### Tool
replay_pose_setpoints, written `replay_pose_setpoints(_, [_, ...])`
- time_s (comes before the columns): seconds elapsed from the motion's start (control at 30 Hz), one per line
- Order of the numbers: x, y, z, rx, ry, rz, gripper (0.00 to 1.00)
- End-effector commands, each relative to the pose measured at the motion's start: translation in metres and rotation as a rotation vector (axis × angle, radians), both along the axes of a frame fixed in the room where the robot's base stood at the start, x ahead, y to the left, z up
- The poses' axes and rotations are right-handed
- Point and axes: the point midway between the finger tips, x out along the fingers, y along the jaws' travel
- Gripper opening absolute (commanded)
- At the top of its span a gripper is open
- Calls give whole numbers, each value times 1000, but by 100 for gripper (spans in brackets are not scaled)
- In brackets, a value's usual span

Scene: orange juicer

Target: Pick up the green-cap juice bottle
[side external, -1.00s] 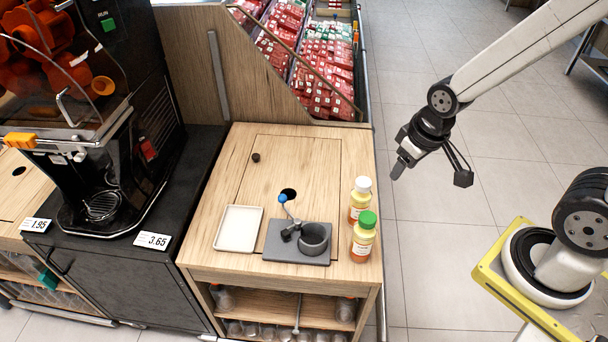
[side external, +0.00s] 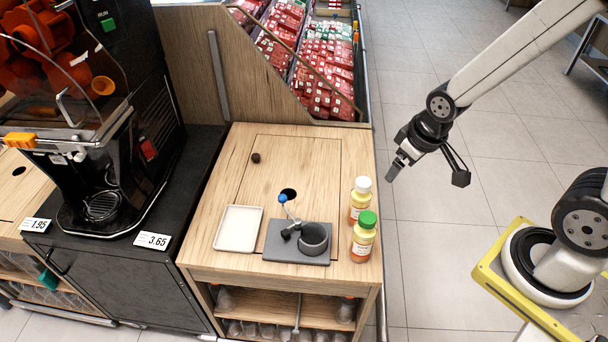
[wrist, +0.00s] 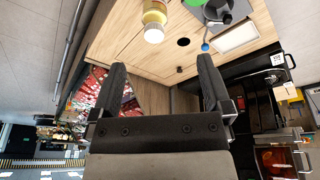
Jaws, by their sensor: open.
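The green-cap juice bottle (side external: 363,238) stands upright at the front right corner of the wooden counter, with orange juice and a white label. A white-cap bottle (side external: 359,200) stands just behind it. My gripper (side external: 425,178) is open and empty, in the air to the right of the counter, apart from both bottles. In the wrist view my two open fingers (wrist: 160,90) point toward the counter. There the white-cap bottle (wrist: 154,20) shows at the top, and only part of the green cap (wrist: 195,3) shows at the top edge.
A dark grey stand with a cup (side external: 312,240) and a blue-knobbed lever is left of the green-cap bottle. A white tray (side external: 238,228) lies farther left. A black hole (side external: 289,193) opens in the counter. A juicer machine (side external: 100,130) stands at the left.

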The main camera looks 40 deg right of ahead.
Motion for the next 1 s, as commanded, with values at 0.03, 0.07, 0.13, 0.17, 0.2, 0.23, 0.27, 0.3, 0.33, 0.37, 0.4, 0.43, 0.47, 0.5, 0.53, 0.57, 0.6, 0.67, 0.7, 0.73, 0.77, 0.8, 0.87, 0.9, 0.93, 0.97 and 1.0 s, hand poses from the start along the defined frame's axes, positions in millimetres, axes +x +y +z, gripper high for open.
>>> replay_pose_setpoints(0.03, [3,-6,-6,-13,-8,16,99])
replay_pose_setpoints(0.07, [5,-9,-10,-22,-17,31,99])
replay_pose_setpoints(0.13, [11,-17,-19,-43,-41,70,99])
replay_pose_setpoints(0.17, [13,-21,-24,-51,-52,88,99])
replay_pose_setpoints(0.2, [16,-25,-30,-61,-67,117,99])
replay_pose_setpoints(0.23, [19,-28,-34,-68,-80,138,99])
replay_pose_setpoints(0.27, [21,-31,-39,-73,-93,160,99])
replay_pose_setpoints(0.3, [23,-35,-46,-78,-109,191,99])
replay_pose_setpoints(0.33, [25,-37,-50,-81,-121,214,99])
replay_pose_setpoints(0.37, [26,-39,-55,-82,-134,236,99])
replay_pose_setpoints(0.4, [28,-41,-61,-83,-152,267,99])
replay_pose_setpoints(0.43, [29,-42,-66,-82,-166,291,99])
replay_pose_setpoints(0.47, [30,-43,-70,-80,-179,312,99])
replay_pose_setpoints(0.5, [31,-44,-77,-74,-199,342,99])
replay_pose_setpoints(0.53, [31,-44,-81,-69,-213,365,99])
replay_pose_setpoints(0.57, [31,-44,-85,-63,-228,386,99])
replay_pose_setpoints(0.6, [31,-44,-91,-52,-249,413,99])
replay_pose_setpoints(0.67, [30,-43,-100,-34,-281,455,99])
replay_pose_setpoints(0.7, [29,-41,-105,-18,-304,479,99])
replay_pose_setpoints(0.73, [28,-40,-109,-6,-321,499,99])
replay_pose_setpoints(0.77, [27,-38,-112,7,-339,517,99])
replay_pose_setpoints(0.8, [25,-36,-116,25,-365,538,99])
replay_pose_setpoints(0.87, [22,-32,-122,53,-402,568,99])
replay_pose_setpoints(0.9, [20,-29,-125,73,-427,584,99])
replay_pose_setpoints(0.93, [19,-27,-127,88,-446,596,99])
replay_pose_setpoints(0.97, [17,-25,-129,103,-465,607,99])
replay_pose_setpoints(1.0, [15,-22,-131,123,-490,619,99])
